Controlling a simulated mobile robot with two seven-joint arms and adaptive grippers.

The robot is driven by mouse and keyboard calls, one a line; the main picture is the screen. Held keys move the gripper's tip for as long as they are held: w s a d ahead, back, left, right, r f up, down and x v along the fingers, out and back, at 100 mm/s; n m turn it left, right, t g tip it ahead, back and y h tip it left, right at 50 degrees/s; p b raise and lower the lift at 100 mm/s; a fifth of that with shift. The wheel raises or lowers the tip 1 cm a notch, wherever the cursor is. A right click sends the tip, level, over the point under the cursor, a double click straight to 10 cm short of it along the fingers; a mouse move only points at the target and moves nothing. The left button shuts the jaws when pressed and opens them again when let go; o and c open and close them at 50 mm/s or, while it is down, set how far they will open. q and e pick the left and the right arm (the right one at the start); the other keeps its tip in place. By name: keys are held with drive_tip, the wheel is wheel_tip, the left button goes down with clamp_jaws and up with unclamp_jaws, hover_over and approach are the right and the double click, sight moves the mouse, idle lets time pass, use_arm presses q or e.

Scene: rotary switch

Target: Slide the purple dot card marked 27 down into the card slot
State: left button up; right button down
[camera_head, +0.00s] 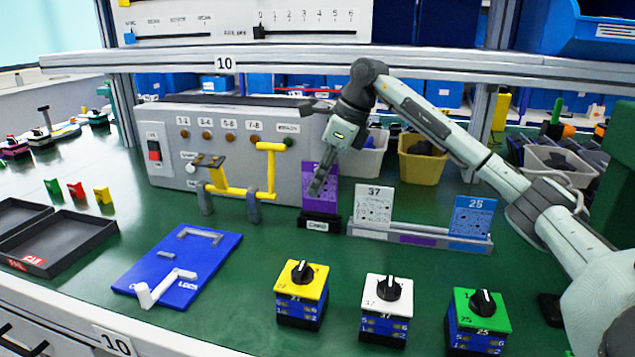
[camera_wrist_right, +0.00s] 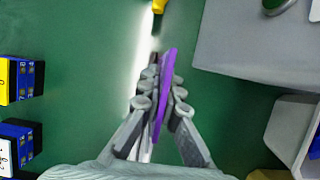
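The purple card (camera_head: 306,185) stands upright at the black card slot (camera_head: 318,224) labelled CARD, in front of the grey panel box. Its lower edge meets the slot's top in the head view; I cannot tell how deep it sits. My right gripper (camera_head: 317,187) covers part of its face, and its number is not readable. In the right wrist view my right gripper (camera_wrist_right: 162,92) has its fingers closed on both sides of the purple card (camera_wrist_right: 167,70), which shows nearly edge-on. My left gripper is not in view.
A card rack (camera_head: 420,234) to the right holds a white 37 card (camera_head: 374,205) and a blue 25 card (camera_head: 472,216). A yellow pipe handle (camera_head: 270,170) stands close left of the slot. Yellow, white and green rotary switch boxes (camera_head: 301,290) stand in front.

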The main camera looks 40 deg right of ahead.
drive_tip(key=shift+f+b, duration=1.05)
drive_tip(key=shift+f, duration=0.85)
drive_tip(key=c, duration=1.6)
unclamp_jaws()
drive_tip(key=shift+c, duration=0.2)
drive_tip(key=shift+r, duration=0.1)
drive_tip(key=v, duration=1.2)
drive_tip(key=shift+w, duration=0.1)
wheel_tip(320, 180, up, 9)
drive_tip(key=p, duration=0.4)
hover_over(317, 211)
drive_tip(key=s+d, duration=0.3)
drive_tip(key=shift+s+d, duration=0.15)
drive_tip(key=shift+s, duration=0.05)
